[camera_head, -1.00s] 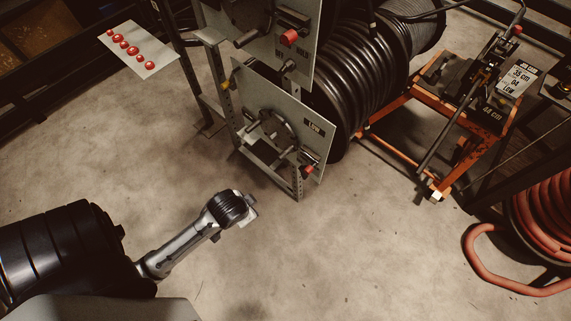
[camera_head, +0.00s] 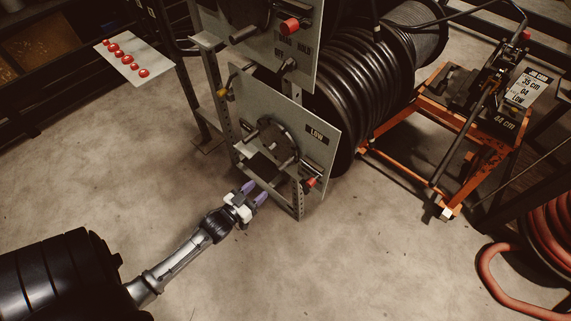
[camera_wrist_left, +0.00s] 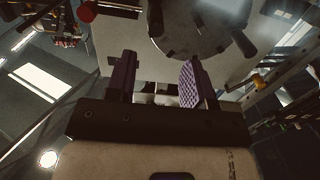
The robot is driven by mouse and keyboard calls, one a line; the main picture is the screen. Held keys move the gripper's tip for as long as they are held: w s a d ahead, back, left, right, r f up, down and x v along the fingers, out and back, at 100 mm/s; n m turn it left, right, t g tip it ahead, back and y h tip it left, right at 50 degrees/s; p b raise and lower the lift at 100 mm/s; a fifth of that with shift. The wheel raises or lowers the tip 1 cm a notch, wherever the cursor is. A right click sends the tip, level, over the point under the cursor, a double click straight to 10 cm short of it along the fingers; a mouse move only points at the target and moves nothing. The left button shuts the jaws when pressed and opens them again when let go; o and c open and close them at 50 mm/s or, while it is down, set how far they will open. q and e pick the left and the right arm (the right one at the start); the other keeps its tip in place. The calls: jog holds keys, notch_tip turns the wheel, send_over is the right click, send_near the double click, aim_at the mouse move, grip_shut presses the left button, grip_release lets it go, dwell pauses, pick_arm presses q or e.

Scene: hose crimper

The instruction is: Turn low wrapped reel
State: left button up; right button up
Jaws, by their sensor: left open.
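The low reel's grey panel (camera_head: 318,158), marked LOW, stands on a metal frame in the middle of the head view. A dark round crank wheel (camera_head: 277,140) with several spokes is on its face, and a red knob (camera_head: 311,182) is at its lower right. The wheel also shows at the top of the left wrist view (camera_wrist_left: 190,22). My left gripper (camera_head: 254,192) has purple-padded fingers pointing at the panel's lower left. It is open and empty, below the wheel and apart from it. My right gripper is not in view.
Black hose (camera_head: 355,95) is wound on a reel behind the panels. An orange-framed crimper cart (camera_head: 470,135) stands to the right. A red hose coil (camera_head: 545,245) is at lower right. A board with red buttons (camera_head: 127,62) is at upper left. The front floor is clear.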

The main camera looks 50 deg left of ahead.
pick_arm(q)
jog(key=b, duration=0.5)
send_near(292, 159)
jog(key=shift+t, duration=0.3)
jog(key=w, duration=0.2)
jog(key=w+a+f, duration=0.1)
jog(key=w, duration=0.2)
jog(key=shift+w+a+f, duration=0.2)
jog(key=shift+w+f, duration=0.05)
jog(key=shift+w, duration=0.15)
jog(key=shift+w+r, duration=0.1)
jog(key=shift+w, duration=0.6)
jog(key=shift+c, duration=0.2)
grip_shut()
